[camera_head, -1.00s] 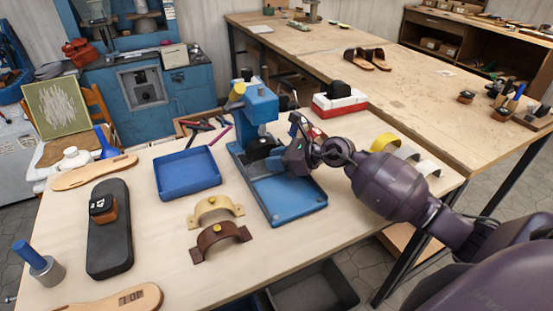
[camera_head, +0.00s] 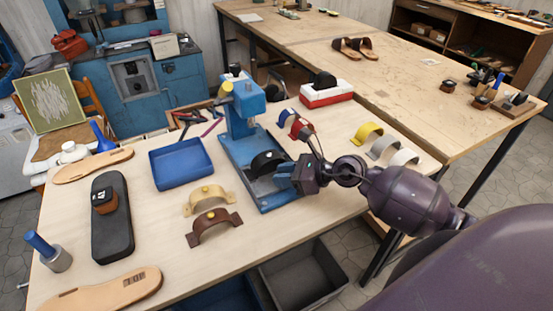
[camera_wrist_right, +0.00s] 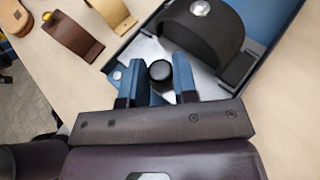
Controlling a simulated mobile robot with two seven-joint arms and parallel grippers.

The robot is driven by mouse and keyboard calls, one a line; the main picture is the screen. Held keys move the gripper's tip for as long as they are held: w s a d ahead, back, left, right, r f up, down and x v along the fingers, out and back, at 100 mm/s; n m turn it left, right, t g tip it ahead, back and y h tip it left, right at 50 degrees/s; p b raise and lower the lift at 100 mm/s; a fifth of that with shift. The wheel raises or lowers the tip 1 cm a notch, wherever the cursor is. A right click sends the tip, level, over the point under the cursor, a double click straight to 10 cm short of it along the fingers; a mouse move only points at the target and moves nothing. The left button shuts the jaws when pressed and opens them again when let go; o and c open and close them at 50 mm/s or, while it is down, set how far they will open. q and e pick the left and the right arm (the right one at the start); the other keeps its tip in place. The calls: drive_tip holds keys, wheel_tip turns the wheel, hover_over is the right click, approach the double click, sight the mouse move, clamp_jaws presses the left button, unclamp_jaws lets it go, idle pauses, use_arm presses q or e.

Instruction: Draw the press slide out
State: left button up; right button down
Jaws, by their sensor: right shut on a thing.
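The blue press (camera_head: 241,108) stands on the worktable with its flat blue base (camera_head: 270,203) toward me. Its slide carries a black domed form (camera_head: 267,163), which sits out in front of the press head. In the right wrist view the form (camera_wrist_right: 205,30) stands on the pale metal slide plate (camera_wrist_right: 150,52). A round black knob (camera_wrist_right: 160,72) at the slide's front is between the blue fingers of my right gripper (camera_wrist_right: 158,85), which is shut on it. In the head view my right gripper (camera_head: 284,177) is low over the base, and its fingers hide the knob. My left gripper is not in view.
A blue tray (camera_head: 181,174) and gold (camera_head: 207,190) and brown (camera_head: 214,218) straps lie left of the press. Yellow (camera_head: 367,133), grey and white straps lie to the right. A grey bin (camera_head: 303,278) stands below the table's front edge.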

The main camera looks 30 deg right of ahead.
drive_tip(key=shift+s, duration=0.9)
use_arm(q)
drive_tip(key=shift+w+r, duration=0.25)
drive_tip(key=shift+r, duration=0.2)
use_arm(e)
drive_tip(key=shift+a+f, duration=0.1)
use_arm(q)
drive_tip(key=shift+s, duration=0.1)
use_arm(e)
drive_tip(key=c, duration=1.2)
unclamp_jaws()
drive_tip(key=shift+s, duration=0.1)
drive_tip(key=shift+o, duration=1.1)
drive_tip(key=shift+s, duration=0.1)
drive_tip(key=shift+o, duration=0.2)
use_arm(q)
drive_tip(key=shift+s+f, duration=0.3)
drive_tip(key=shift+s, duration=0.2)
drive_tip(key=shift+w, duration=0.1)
